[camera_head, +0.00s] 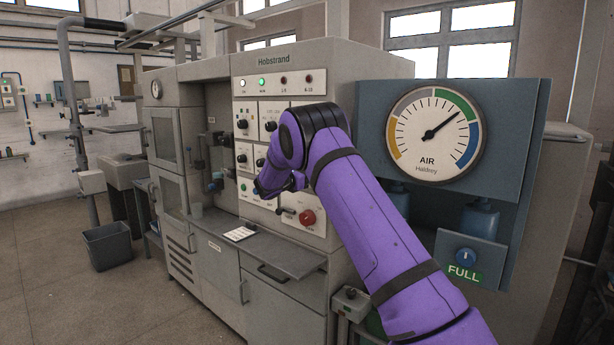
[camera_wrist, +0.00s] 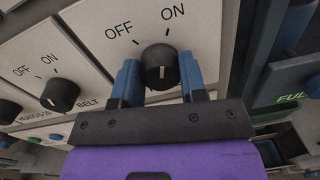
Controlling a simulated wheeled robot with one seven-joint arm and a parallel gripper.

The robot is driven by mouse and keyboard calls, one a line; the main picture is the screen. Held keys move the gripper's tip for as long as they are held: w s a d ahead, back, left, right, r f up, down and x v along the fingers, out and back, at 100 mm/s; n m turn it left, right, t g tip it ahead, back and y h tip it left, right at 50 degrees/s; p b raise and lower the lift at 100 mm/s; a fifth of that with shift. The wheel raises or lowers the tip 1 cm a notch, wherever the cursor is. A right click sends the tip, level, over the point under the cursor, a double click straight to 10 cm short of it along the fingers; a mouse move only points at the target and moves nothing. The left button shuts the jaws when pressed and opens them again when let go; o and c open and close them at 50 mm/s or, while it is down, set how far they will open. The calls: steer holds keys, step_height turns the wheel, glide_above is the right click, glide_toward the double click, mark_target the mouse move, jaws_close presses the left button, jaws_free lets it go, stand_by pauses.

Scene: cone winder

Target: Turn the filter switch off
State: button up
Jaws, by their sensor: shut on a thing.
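In the wrist view my gripper (camera_wrist: 160,78) has its two blue fingers on either side of a black rotary knob (camera_wrist: 160,62), closed on it. The knob sits on a pale panel with OFF at its upper left and ON above it. Its white pointer line stands nearly upright, closer to the ON mark than to OFF. The knob's name label is hidden behind my gripper, so I cannot read whether it says filter. In the head view my purple wrist hides the held knob at the front of the Hobstrand machine (camera_head: 290,60).
A red knob (camera_head: 307,217) is lower on the machine. The air gauge (camera_head: 436,133) hangs to the right, above a FULL label (camera_head: 463,273). A grey bin (camera_head: 108,247) stands on open floor at left.

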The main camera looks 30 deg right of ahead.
steer(key=shift+f+n+t, duration=0.1)
steer(key=shift+n+t, duration=0.3)
steer(key=shift+n, duration=4.7)
steer(key=o, duration=0.9)
steer(key=shift+a, duration=0.1)
steer(key=v, duration=1)
steer(key=shift+a+f, duration=0.1)
steer(key=shift+a, duration=0.3)
